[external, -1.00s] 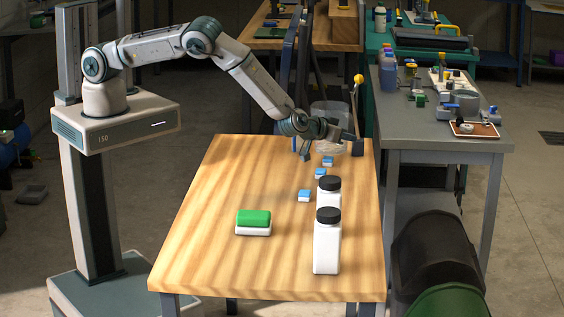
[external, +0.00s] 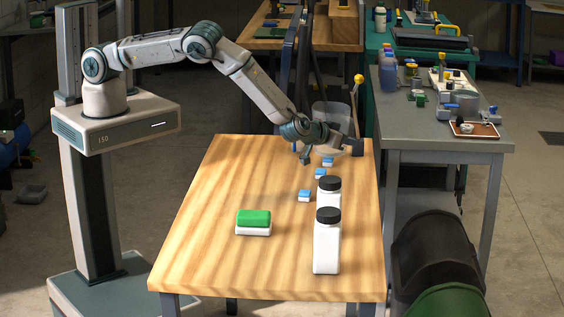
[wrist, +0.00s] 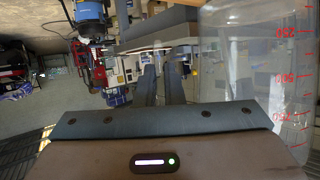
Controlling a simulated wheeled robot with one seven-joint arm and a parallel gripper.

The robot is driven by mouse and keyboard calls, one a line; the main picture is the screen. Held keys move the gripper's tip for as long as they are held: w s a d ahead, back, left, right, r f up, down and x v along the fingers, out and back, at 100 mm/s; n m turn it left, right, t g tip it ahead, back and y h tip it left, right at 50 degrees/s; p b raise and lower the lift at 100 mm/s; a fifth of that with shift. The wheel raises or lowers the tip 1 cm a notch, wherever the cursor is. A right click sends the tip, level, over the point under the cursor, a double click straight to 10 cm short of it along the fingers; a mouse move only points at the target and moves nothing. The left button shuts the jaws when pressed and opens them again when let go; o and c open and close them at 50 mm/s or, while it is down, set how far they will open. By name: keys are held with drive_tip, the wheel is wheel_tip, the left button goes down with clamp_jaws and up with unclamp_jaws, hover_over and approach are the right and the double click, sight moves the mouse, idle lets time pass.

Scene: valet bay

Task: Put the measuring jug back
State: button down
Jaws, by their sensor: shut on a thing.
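The measuring jug is clear, with red graduation marks. It fills the right side of the wrist view (wrist: 284,85), close to my gripper, its numbers rising downward in the picture. In the external view the jug (external: 332,117) shows faintly behind my wrist, at the far right of the wooden table. My gripper (external: 345,140) is shut on the jug above that far end. The exact grip point is hidden in the external view. In the wrist view the gripper body fills the bottom, with dark fingers (wrist: 160,85) reaching forward.
Two white bottles with black lids (external: 327,240) stand on the wooden table (external: 210,210). A green-and-white sponge (external: 253,222) and several small blue-and-white blocks (external: 305,195) lie there too. A grey bench (external: 440,125) with small items is at right. The table's left side is clear.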

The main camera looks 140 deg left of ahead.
drive_tip(key=w+d+f+b+v, duration=0.15)
drive_tip(key=b+v, duration=0.35)
drive_tip(key=v, duration=1)
drive_tip(key=s+d+r+n+g+b, duration=0.15)
drive_tip(key=s+d, duration=0.25)
drive_tip(key=d, duration=0.4)
drive_tip(key=s+d+r+m+b, duration=0.1)
drive_tip(key=s+d+b, duration=0.2)
drive_tip(key=d, duration=0.6)
drive_tip(key=shift+n+t, duration=0.25)
drive_tip(key=shift+s+a+f+p, duration=0.15)
drive_tip(key=shift+a+f, duration=2.55)
drive_tip(key=shift+a, duration=0.15)
drive_tip(key=shift+s+a+f+p, duration=0.15)
drive_tip(key=shift+s+a+f, duration=0.05)
drive_tip(key=shift+a+f, duration=2.6)
drive_tip(key=shift+a+r, duration=0.1)
drive_tip(key=c, duration=1.5)
unclamp_jaws()
drive_tip(key=shift+c, duration=0.2)
